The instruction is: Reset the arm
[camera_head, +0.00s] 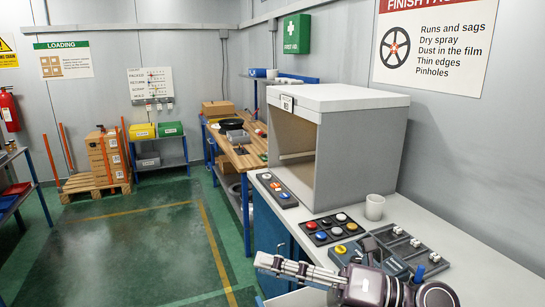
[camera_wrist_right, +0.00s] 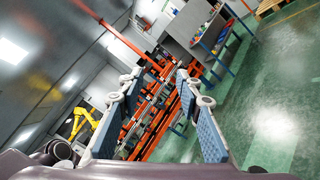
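My right gripper (camera_head: 268,263) is in the lower middle of the head view, pointing left in front of the counter's front edge. It appears to be clear of the counter items. In the right wrist view my right gripper (camera_wrist_right: 160,88) shows two blue-padded fingers apart, with nothing between them. Behind them that view shows a tilted room with orange racking and green floor. My left gripper is not in view.
The white counter (camera_head: 480,275) holds a grey booth (camera_head: 365,150), a white cup (camera_head: 375,207), a dark tray of coloured pucks (camera_head: 332,228) and a grey rack (camera_head: 408,245). Part of the rack area is hidden by my arm. Open green floor (camera_head: 140,250) lies to the left.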

